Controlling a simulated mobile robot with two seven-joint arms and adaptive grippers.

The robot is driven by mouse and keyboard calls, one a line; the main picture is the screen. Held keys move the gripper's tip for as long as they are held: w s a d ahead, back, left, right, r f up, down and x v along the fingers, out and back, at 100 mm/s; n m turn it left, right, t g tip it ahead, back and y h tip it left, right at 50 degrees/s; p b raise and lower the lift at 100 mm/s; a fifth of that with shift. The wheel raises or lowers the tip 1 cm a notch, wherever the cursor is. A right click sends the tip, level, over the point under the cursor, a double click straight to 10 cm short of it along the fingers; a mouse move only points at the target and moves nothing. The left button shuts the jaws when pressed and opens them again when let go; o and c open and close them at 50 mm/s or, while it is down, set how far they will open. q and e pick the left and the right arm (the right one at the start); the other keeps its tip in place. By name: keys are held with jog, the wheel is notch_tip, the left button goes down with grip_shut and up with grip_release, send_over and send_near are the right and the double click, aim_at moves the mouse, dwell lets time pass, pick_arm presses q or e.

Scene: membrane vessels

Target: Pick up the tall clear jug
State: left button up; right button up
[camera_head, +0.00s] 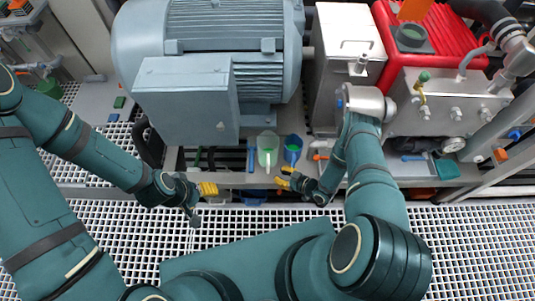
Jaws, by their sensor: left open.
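The tall clear jug (267,148) stands on the low ledge below the motor, with something green showing in it. My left gripper (204,192) is open and empty, with yellow fingertips, to the lower left of the jug and apart from it. My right gripper (285,177) is to the jug's lower right, its two yellow fingertips spread apart with nothing seen between them. Neither gripper touches the jug in this view.
A blue jug (292,150) stands close to the right of the clear one. A blue upright tool (251,155) is to its left. The grey motor (215,75) rises behind. Grated floor (470,250) lies in front.

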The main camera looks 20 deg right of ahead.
aim_at(268, 170)
jog(key=b+x, duration=0.1)
jog(key=x, duration=0.6)
jog(key=shift+w+f+b, duration=0.1)
jog(key=shift+f+b, duration=0.05)
jog(key=shift+b, duration=0.15)
grip_shut()
